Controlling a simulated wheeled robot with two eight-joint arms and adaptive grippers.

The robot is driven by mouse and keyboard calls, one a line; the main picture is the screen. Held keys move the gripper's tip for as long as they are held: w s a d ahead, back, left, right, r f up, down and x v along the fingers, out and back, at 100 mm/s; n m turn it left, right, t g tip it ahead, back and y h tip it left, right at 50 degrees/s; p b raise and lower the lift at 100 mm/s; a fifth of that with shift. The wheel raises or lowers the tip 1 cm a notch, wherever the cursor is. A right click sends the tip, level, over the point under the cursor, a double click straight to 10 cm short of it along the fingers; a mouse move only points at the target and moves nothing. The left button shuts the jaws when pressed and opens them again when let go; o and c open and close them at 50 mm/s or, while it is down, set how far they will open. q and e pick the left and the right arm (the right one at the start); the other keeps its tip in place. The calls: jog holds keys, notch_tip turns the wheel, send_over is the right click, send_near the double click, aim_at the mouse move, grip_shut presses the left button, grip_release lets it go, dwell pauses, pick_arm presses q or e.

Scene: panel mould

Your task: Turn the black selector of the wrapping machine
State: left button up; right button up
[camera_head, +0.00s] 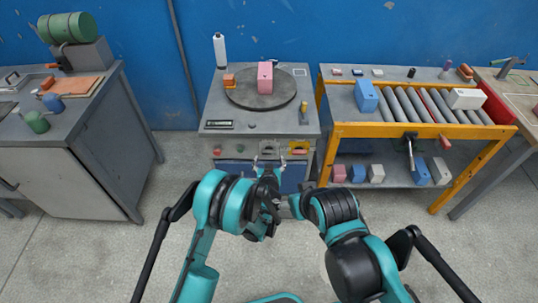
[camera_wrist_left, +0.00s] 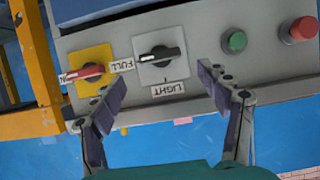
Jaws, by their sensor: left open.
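The wrapping machine (camera_head: 222,114) stands in the middle of the head view, with its controls on the front panel. In the left wrist view the black selector (camera_wrist_left: 162,54) sits on a pale plate. Its bar lies nearly level in the picture, its pale end at the FULL label (camera_wrist_left: 122,66); the LIGHT label (camera_wrist_left: 168,88) is below. My left gripper (camera_wrist_left: 162,79) is open and empty, its fingertips either side of and just short of the selector; it also shows before the panel in the head view (camera_head: 269,162). My right gripper's fingers are not clearly visible.
Beside the selector are a red-handled switch (camera_wrist_left: 84,73) on a yellow plate, a green button (camera_wrist_left: 235,41) and a red button (camera_wrist_left: 303,29). A roller table with a yellow frame (camera_head: 372,130) stands close on the right. A grey cabinet (camera_head: 75,180) stands left.

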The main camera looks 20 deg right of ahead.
aim_at(269, 152)
pick_arm(q)
jog(key=b+x, duration=0.1)
jog(key=x, duration=0.3)
jog(key=shift+w+f, duration=0.15)
jog(key=shift+f, duration=0.05)
jog(key=shift+w+d+f, duration=0.1)
jog(key=shift+w+d, duration=0.1)
jog(key=shift+w, duration=0.35)
jog(key=c, duration=1.2)
